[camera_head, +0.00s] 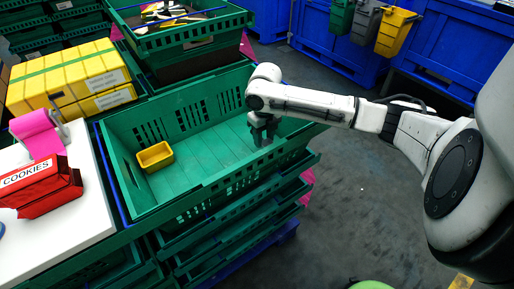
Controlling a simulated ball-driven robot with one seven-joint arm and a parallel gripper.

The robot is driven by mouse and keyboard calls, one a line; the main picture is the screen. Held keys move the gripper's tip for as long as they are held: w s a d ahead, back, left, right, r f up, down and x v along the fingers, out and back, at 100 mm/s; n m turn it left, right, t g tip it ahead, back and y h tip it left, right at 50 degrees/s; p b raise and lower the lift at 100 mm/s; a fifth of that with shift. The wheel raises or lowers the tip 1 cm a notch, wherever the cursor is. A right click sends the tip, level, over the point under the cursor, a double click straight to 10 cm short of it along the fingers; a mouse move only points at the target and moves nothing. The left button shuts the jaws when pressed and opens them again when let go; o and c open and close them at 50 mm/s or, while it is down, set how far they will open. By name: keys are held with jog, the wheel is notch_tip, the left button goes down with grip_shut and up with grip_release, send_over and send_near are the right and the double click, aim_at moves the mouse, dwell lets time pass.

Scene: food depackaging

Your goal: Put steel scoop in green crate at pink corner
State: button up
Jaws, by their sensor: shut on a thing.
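The green crate (190,195) sits open on top of a stack in the middle of the view. My gripper (263,143) points down inside the right part of the crate, close to its right end. It is shut on a small grey thing, which looks like the steel scoop; its shape is mostly hidden by the fingers. I cannot tell whether it touches the crate floor. Pink (307,180) shows beside the stack at its right front corner, below the rim.
A yellow tub (155,156) stands in the crate's left part; the crate's middle floor is bare. A red cookies box (40,188) and pink roll (38,134) are on the white surface at left. Another green crate (195,40) with mixed items stands behind.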

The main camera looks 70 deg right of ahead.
aim_at(264, 143)
jog(key=shift+f, duration=2.2)
jog(key=shift+f, duration=0.1)
jog(key=o, duration=1.1)
jog(key=shift+c, duration=0.2)
notch_tip(264, 143, up, 12)
jog(key=shift+r+p, duration=0.15)
jog(key=shift+p, duration=0.15)
